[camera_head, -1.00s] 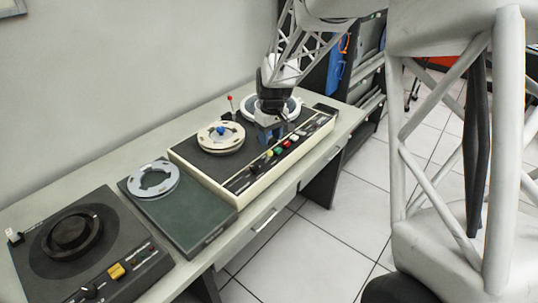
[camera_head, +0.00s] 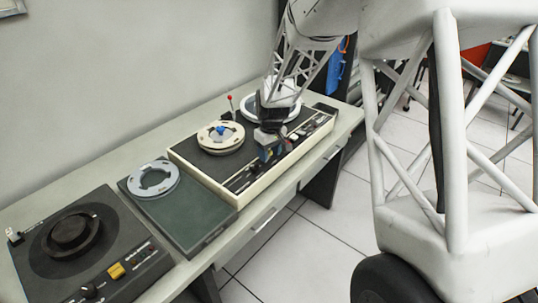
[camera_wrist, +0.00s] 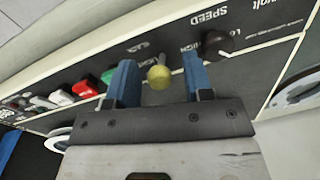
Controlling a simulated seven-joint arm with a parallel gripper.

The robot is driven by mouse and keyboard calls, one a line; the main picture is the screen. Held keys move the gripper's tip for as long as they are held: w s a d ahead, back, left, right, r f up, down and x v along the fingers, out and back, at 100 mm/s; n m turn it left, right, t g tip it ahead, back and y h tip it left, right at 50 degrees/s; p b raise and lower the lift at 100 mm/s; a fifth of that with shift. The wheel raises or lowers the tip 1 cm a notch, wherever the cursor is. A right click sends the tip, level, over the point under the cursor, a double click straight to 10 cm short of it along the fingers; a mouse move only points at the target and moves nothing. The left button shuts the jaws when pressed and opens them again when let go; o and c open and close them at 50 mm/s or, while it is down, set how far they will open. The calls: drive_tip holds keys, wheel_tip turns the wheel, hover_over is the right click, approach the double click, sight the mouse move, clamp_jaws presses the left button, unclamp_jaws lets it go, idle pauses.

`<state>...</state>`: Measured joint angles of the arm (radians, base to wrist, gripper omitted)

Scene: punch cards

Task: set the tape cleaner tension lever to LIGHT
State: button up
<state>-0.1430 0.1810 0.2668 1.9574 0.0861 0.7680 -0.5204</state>
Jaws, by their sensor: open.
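A short lever with a yellow ball knob (camera_wrist: 158,77) stands on the front control strip of the cream-sided tape deck (camera_head: 205,184). My gripper (camera_wrist: 160,82) is open in the wrist view, with one blue finger on each side of the knob. Gaps show between the knob and both fingers. Small lettering beside the lever is partly covered by the right finger and hard to read, so I cannot tell the setting. In the head view my gripper (camera_head: 268,152) is low over the front strip and hides the lever.
A black SPEED knob (camera_wrist: 217,44) is close right of the fingers; green and red buttons (camera_wrist: 84,90) are left. A green plate (camera_head: 190,215) and dark turntable unit (camera_head: 120,245) stand left.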

drive_tip(key=shift+f, duration=0.5)
drive_tip(key=shift+c, duration=0.5)
clamp_jaws()
drive_tip(key=shift+a, duration=0.1)
drive_tip(key=shift+w+a+r+g+h, duration=0.1)
drive_tip(key=shift+w+a+g+h, duration=0.2)
drive_tip(key=shift+g+h, duration=0.5)
drive_tip(key=shift+w+a+r+g+h, duration=0.1)
drive_tip(key=shift+w+a+g+h, duration=0.15)
drive_tip(key=shift+g+h, duration=0.55)
